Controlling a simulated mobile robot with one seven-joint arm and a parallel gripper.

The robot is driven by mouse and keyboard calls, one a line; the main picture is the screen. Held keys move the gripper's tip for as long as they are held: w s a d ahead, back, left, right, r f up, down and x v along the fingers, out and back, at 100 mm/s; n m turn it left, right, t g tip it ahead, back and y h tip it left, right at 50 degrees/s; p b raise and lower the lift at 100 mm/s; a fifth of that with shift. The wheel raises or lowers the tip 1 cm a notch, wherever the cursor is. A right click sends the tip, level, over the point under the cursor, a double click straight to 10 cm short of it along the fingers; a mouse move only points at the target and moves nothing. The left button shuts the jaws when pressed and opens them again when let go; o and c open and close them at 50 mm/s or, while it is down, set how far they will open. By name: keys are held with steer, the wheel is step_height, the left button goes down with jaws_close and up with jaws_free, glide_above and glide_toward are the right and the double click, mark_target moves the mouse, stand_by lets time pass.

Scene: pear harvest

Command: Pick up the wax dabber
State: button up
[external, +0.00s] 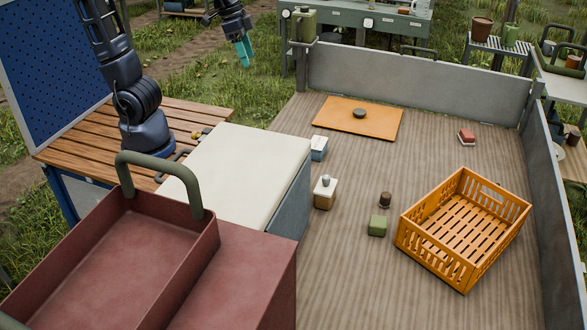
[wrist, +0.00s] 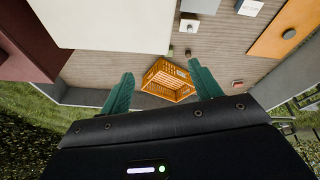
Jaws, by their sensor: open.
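None of the small things in view can be told for certain as the wax dabber. On the trailer bed in the external view stand a dark brown cylinder (external: 385,199), a green block (external: 377,226), a wooden box with a white top and grey knob (external: 325,192), a pale blue box with a white top (external: 319,148) and a red block with a pale part (external: 467,136). My gripper (external: 243,52) is raised beyond the trailer's back left corner, apart from all of them. Its teal fingers also show in the wrist view (wrist: 162,70), spread and empty.
An orange crate (external: 464,230) stands at the bed's right. An orange board (external: 358,118) with a dark round piece lies at the back. Grey walls (external: 420,80) edge the bed. A red tray (external: 110,245) and a cream-topped block (external: 240,165) are at left. The bed's middle is mostly clear.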

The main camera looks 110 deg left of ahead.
steer(key=w+a+f+n+g, duration=0.1)
steer(key=w+a+f+n, duration=0.15)
steer(key=w, duration=0.65)
steer(key=w+a+f+n, duration=0.1)
steer(key=w+a+f, duration=0.2)
steer(key=w, duration=0.5)
steer(key=n+g, duration=0.2)
steer(key=n, duration=0.6)
glide_above(386, 194)
step_height(386, 194, down, 42)
steer(key=shift+w+a+f, duration=0.2)
steer(key=shift+a+f, duration=0.15)
steer(key=shift+f, duration=0.25)
step_height(386, 194, down, 5)
steer(key=shift+r, duration=0.1)
steer(key=shift+s+d+f, duration=0.1)
steer(key=shift+d+f, duration=0.1)
steer(key=shift+f, duration=1.2)
steer(key=shift+d+f, duration=0.2)
steer(key=shift+f, duration=1.2)
steer(key=c, duration=1)
steer(key=shift+r, duration=0.1)
